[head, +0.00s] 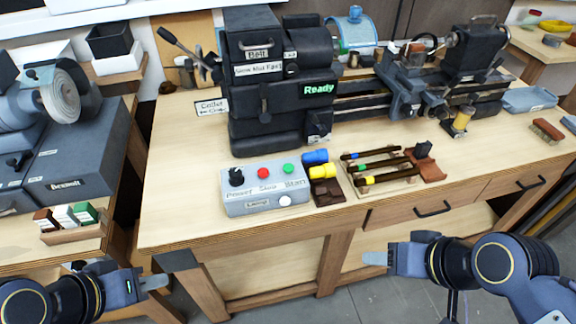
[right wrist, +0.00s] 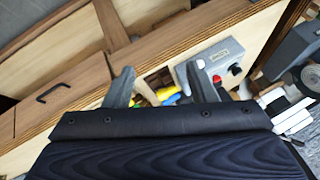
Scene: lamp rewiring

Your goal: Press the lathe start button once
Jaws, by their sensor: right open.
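The lathe (head: 270,95) stands on the wooden bench with a green "Ready" display on its headstock. In front of it is a grey control box (head: 240,206) with a black knob (head: 236,177), a red stop button (head: 263,173), a green start button (head: 288,169) and a white button (head: 285,200) on its front. The box also shows in the right wrist view (right wrist: 215,55). My right gripper (head: 376,258) is open and empty, apart from the box and in front of the bench. Its two fingers show apart in the right wrist view (right wrist: 157,86). My left gripper (head: 155,282) is low at the left, away from the box; its opening is unclear.
Blue (head: 315,157) and yellow (head: 322,171) pieces lie right of the box, beside a wooden rack (head: 385,185) of dark tools. A grinder (head: 75,145) stands on the left bench. Blocks (head: 546,130) and a blue tray (head: 528,99) are at the right.

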